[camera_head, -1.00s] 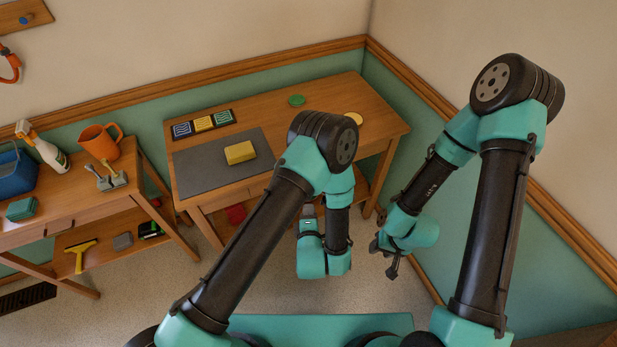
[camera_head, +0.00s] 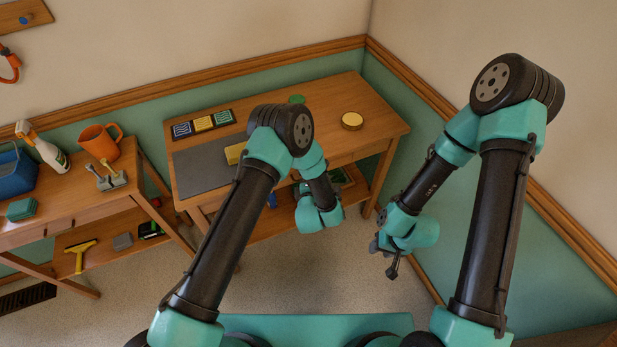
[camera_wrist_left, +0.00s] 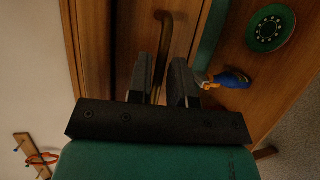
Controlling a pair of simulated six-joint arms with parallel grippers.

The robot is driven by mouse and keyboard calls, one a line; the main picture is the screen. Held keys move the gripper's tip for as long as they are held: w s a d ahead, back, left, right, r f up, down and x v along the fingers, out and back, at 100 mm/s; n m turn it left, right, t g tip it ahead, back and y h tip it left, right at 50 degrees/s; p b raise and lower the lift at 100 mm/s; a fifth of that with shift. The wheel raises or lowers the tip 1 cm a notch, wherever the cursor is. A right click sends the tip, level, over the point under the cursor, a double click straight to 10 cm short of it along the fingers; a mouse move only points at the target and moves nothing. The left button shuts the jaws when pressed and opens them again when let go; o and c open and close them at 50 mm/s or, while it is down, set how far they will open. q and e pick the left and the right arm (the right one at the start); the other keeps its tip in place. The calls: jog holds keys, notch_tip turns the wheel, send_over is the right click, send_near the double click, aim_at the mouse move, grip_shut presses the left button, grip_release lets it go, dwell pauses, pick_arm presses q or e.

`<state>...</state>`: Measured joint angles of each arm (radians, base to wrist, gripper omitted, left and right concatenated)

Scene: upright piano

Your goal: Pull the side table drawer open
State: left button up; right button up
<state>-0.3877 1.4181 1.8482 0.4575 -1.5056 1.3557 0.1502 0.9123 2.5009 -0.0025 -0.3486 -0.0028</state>
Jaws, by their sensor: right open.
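The wooden side table (camera_head: 375,125) stands against the back wall, its drawer front partly hidden by my left arm. In the left wrist view the drawer front (camera_wrist_left: 133,35) shows with a dark bar handle (camera_wrist_left: 166,25). My left gripper (camera_wrist_left: 160,80) is open, with its two fingers apart on either side of the handle. I cannot tell whether a finger touches it. In the head view its fingers are hidden behind my own wrist. My right gripper (camera_head: 385,260) is open and empty, low in front of the table's right side.
A grey mat (camera_head: 200,170) with a yellow block (camera_head: 234,153), a tile strip (camera_head: 203,123) and a round yellow item (camera_head: 352,120) lie on the tabletop. The lower shelf holds a blue item (camera_wrist_left: 232,79) and a green round item (camera_wrist_left: 270,28). A cluttered bench (camera_head: 85,200) stands left.

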pick_arm(q)
jog(key=shift+w+f, duration=0.15)
jog(key=shift+w, duration=0.65)
jog(key=shift+c, duration=0.2)
grip_shut()
